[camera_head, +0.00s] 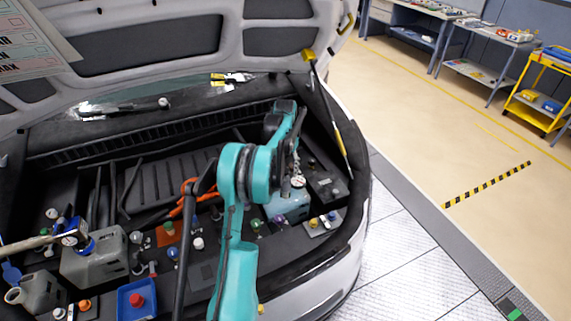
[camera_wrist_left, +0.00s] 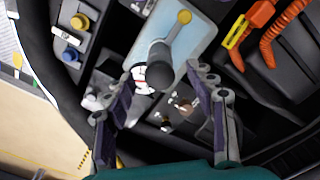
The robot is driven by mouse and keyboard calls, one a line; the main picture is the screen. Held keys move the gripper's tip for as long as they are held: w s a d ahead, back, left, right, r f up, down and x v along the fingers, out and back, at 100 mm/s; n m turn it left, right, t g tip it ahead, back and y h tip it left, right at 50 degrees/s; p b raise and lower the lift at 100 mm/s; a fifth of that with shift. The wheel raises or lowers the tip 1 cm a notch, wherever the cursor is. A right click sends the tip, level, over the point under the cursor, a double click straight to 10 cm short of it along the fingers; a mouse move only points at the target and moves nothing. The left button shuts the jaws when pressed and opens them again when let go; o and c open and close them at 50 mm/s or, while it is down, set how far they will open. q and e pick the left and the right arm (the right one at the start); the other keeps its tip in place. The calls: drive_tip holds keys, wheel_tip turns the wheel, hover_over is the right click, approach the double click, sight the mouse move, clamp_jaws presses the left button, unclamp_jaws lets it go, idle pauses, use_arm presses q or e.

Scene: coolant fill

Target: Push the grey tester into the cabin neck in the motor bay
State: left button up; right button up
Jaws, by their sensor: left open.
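The grey tester (camera_wrist_left: 160,62) shows in the left wrist view as a dark grey rounded cylinder with a white, red-marked dial (camera_wrist_left: 140,78) beside it. It stands over a pale blue tank (camera_wrist_left: 197,28); its lower end and the cabin neck are hidden beneath it. In the head view the dial (camera_head: 298,181) shows above the pale blue tank (camera_head: 290,208). My left gripper (camera_wrist_left: 160,76) is open, with one finger on each side of the grey cylinder; I cannot tell whether they touch it. In the head view the left gripper (camera_head: 297,160) is mostly hidden by its arm. My right gripper is not in view.
A second tester with a blue-and-white gauge (camera_head: 70,236) stands on a grey tank (camera_head: 95,265) at the left. A blue tray (camera_head: 122,300) sits at the front. Orange hoses (camera_wrist_left: 265,15) run beside the pale blue tank. The raised hood (camera_head: 150,45) hangs above the bay.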

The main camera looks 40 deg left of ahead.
sight(285, 178)
use_arm(q)
wheel_tip(285, 178, down, 6)
drive_tip(key=shift+f+b, duration=0.25)
drive_tip(key=shift+b, duration=0.15)
clamp_jaws()
drive_tip(key=c, duration=0.8)
unclamp_jaws()
drive_tip(key=shift+c, duration=1)
